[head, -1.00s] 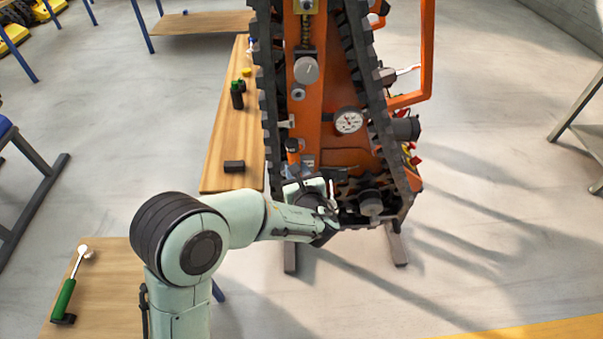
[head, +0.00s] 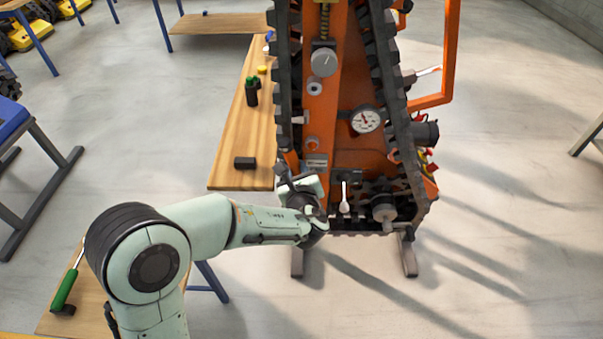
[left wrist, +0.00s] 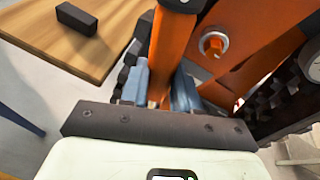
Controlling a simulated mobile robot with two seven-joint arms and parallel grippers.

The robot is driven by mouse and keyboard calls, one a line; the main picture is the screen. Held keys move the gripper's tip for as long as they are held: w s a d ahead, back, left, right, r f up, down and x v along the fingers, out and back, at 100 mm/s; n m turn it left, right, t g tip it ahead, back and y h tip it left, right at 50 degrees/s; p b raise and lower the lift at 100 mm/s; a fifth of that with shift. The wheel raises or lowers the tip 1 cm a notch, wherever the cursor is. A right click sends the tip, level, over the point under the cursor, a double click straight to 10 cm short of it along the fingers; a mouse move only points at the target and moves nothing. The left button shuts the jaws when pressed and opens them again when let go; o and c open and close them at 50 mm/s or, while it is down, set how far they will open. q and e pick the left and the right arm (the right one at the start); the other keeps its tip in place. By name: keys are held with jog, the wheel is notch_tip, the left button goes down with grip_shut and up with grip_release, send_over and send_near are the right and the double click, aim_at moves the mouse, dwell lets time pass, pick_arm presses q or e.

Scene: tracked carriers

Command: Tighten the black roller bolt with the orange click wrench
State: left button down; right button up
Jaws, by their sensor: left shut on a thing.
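My left gripper (head: 306,190) is at the lower left of the orange tracked carrier (head: 340,120), beside its black track. In the left wrist view its blue-grey fingers (left wrist: 160,88) are closed around an orange bar with a dark end, which looks like the orange click wrench (left wrist: 168,50). The wrench's far end runs out of the top of that view. In the head view the hand hides most of it. I cannot tell which part is the black roller bolt; a dark roller (head: 384,212) sits at the lower right of the carrier. My right gripper is not in view.
A wooden table (head: 235,140) left of the carrier holds a black block (head: 245,162) and a green-topped dark item (head: 251,90). A green-handled wrench (head: 66,288) lies on a table at lower left. A white lever (head: 345,198) and gauge (head: 366,120) are on the carrier.

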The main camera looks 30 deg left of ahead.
pick_arm(q)
jog(key=shift+s+a+f+n+b, duration=0.15)
jog(key=shift+s+a+n+b, duration=0.35)
jog(key=shift+b, duration=0.45)
jog(key=shift+w+a, duration=0.1)
jog(key=shift+w, duration=0.1)
jog(key=shift+w+d+r+m+p, duration=0.3)
jog(key=shift+d+m+p, duration=0.25)
jog(key=shift+p, duration=0.25)
jog(key=shift+w+d+r+m+p, duration=0.1)
jog(key=shift+w+d+m+p, duration=0.15)
jog(key=shift+d+p, duration=0.15)
jog(key=shift+w+d, duration=0.15)
jog(key=shift+d, duration=0.05)
jog(key=shift+p, duration=0.3)
